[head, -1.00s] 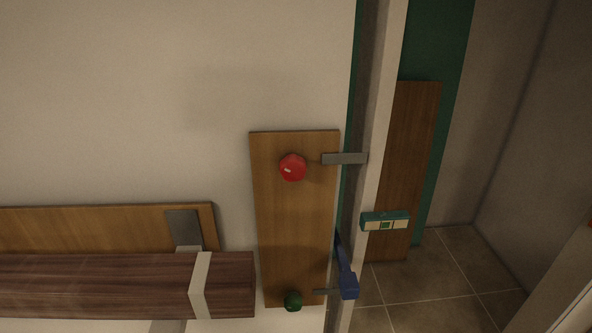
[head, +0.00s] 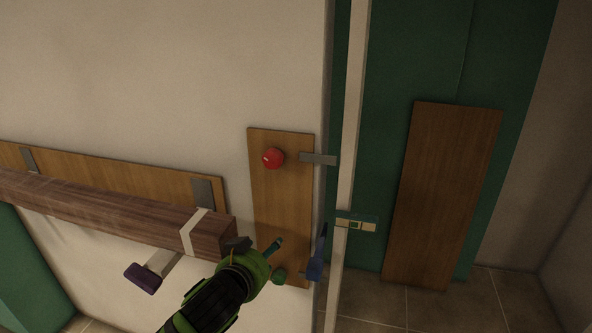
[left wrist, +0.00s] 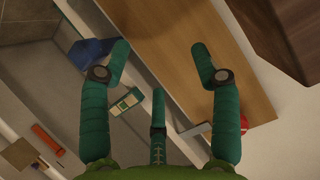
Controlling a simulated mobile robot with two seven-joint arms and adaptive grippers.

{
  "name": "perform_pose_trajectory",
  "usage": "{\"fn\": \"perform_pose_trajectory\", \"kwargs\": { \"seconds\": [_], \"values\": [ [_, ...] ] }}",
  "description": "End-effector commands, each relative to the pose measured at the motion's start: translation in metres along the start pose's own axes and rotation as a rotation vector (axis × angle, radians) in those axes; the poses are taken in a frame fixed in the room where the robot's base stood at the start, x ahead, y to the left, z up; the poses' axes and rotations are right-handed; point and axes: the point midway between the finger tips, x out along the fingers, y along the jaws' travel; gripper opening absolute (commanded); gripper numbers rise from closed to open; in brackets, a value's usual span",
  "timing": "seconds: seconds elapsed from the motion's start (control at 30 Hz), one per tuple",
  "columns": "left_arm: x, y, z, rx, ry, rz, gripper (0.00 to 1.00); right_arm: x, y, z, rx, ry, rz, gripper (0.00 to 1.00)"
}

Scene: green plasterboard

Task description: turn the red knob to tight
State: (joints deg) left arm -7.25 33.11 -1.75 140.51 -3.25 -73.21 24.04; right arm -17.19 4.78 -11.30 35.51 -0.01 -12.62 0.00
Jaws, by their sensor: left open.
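The red knob (head: 273,158) sits near the top of an upright wooden panel (head: 283,200) in the head view. A green knob (head: 279,276) is near the panel's bottom. My left gripper (head: 257,244) is green, open and empty. It is in front of the lower panel, below the red knob and apart from it. In the left wrist view my left gripper (left wrist: 161,52) has its fingers spread over the panel, and a red edge of the knob (left wrist: 246,125) shows beside the right finger, mostly hidden by it. My right gripper is not in view.
A thick dark wooden beam (head: 120,215) with a pale strap lies left of my gripper. A grey bracket (head: 318,159) juts right of the red knob. A blue tool (head: 316,258) and a white post (head: 350,130) with a level (head: 356,225) stand to the right.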

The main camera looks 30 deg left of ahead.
Motion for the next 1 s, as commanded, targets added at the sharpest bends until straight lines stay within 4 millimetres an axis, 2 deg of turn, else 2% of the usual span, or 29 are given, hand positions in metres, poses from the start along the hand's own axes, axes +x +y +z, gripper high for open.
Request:
{"fn": "perform_pose_trajectory", "kwargs": {
  "seconds": [0.03, 0.1, 0.2, 0.3, 0.4, 0.5, 0.73, 0.8, 1.0],
  "values": [
    [-0.011, -0.014, -0.040, -0.003, 0.098, -0.026, 0.63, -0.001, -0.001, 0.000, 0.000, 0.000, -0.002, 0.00],
    [-0.018, -0.029, -0.079, -0.018, 0.206, -0.051, 0.63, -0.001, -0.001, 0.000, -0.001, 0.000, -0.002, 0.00],
    [-0.030, -0.044, -0.123, -0.035, 0.329, -0.070, 0.63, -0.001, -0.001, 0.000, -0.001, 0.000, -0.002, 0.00],
    [-0.040, -0.053, -0.149, -0.045, 0.405, -0.079, 0.63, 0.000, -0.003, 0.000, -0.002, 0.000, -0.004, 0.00],
    [-0.042, -0.055, -0.158, -0.050, 0.433, -0.081, 0.63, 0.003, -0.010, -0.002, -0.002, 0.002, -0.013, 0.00],
    [-0.036, -0.055, -0.159, -0.051, 0.436, -0.081, 0.63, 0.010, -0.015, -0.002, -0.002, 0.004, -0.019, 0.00],
    [-0.020, -0.057, -0.165, -0.051, 0.436, -0.084, 0.63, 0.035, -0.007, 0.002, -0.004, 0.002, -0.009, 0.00],
    [-0.010, -0.060, -0.176, -0.051, 0.427, -0.083, 0.63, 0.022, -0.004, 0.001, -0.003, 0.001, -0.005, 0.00],
    [0.013, -0.061, -0.186, -0.051, 0.429, -0.081, 0.63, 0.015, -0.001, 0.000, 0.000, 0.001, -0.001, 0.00]
  ]
}}
